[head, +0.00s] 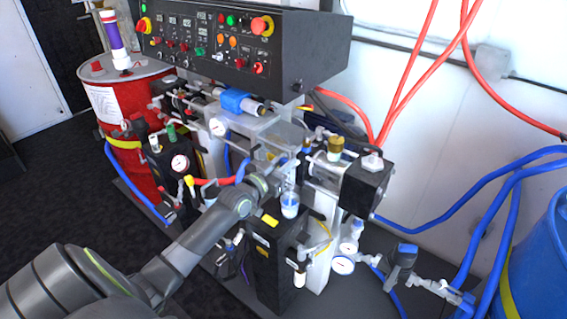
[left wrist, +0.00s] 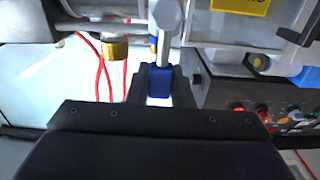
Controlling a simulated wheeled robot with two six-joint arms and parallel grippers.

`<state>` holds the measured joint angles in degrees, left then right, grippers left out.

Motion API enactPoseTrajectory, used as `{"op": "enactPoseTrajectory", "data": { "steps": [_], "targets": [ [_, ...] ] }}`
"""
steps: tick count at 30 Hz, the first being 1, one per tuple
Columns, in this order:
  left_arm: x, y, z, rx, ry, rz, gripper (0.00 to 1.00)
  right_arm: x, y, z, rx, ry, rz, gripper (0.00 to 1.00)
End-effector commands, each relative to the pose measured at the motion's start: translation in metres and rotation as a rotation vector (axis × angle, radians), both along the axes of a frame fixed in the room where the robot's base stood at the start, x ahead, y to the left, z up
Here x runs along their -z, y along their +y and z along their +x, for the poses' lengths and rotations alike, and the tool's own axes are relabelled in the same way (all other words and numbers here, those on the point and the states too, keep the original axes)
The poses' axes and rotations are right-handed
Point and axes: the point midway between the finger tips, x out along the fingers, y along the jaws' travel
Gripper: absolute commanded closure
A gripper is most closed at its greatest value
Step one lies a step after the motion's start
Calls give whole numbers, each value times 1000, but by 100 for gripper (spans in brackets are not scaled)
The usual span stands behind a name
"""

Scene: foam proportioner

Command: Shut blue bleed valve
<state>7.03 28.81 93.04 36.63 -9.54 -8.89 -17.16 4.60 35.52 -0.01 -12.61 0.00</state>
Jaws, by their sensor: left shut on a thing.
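My left gripper (head: 283,176) reaches in among the pipework at the middle of the machine in the head view. In the left wrist view its dark fingers (left wrist: 160,86) are shut on a small blue handle (left wrist: 160,82), which I take to be the blue bleed valve. A silver rod with a faceted end (left wrist: 166,22) lines up with the handle. In the head view the gripper and nearby fittings crowd the handle, and I cannot make it out clearly. How far the valve is turned cannot be told. My right gripper is in neither view.
The black control panel (head: 225,45) overhangs behind. A brass cap (head: 335,145) and black box (head: 365,187) stand right of the gripper. A clear bowl with blue (head: 290,205) is just below it. A red drum (head: 130,115) stands left, a blue drum (head: 540,265) right.

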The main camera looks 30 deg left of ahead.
Motion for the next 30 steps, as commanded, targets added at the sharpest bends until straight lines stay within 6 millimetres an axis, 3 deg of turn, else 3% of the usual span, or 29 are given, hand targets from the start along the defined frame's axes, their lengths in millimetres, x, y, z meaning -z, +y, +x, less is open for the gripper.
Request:
{"op": "enactPoseTrajectory", "data": {
  "steps": [11,30],
  "targets": [
    [6,-15,-1,1,-20,235,100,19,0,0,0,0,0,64],
    [28,-46,-4,0,-67,840,100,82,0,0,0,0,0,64]
  ]
}}
